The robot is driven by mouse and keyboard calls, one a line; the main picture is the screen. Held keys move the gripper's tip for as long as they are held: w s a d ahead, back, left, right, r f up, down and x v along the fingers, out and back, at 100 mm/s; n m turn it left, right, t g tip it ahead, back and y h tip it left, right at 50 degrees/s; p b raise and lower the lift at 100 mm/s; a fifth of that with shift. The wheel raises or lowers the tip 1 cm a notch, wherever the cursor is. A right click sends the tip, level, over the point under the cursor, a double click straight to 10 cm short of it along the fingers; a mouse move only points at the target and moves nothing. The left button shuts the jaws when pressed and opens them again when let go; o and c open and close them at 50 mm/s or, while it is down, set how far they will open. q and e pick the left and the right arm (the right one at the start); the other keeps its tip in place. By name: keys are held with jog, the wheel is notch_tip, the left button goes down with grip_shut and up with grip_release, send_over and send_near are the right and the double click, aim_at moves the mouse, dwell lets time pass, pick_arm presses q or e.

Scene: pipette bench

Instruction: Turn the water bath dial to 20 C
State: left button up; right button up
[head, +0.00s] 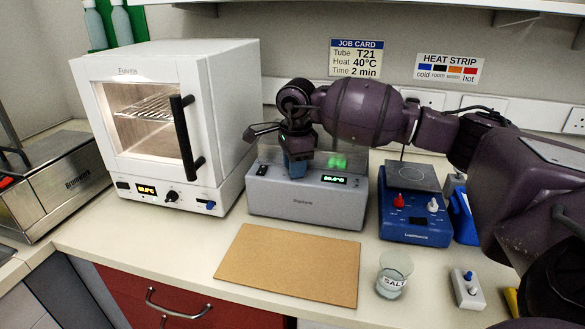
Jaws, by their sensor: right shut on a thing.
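The water bath (304,205) is a grey box in the middle of the bench, with a small lit display (333,180) on its front. The display seems to read about 20 C, but the digits are small. My right gripper (297,169) comes down over the left half of the front panel, its bluish fingers pointing down. It is shut on the dial, which the fingers hide. Something green glows on top of the bath, just right of the gripper. My left gripper is not in view.
A white oven (222,110) stands left of the bath, a blue hotplate stirrer (412,232) right of it. A brown board (290,264) lies in front, with a salt beaker (394,272) beside it. A steel box (60,195) is at far left.

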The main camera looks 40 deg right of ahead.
jog(key=n+b, duration=0.1)
jog(key=n, duration=0.2)
jog(key=shift+f, duration=0.1)
jog(key=shift+n+b, duration=0.3)
jog(key=shift+n, duration=0.6)
jog(key=o, duration=0.6)
jog(key=shift+o, duration=0.2)
notch_tip(320, 180, up, 11)
jog(key=shift+s+p, duration=0.35)
jog(key=shift+s, duration=0.05)
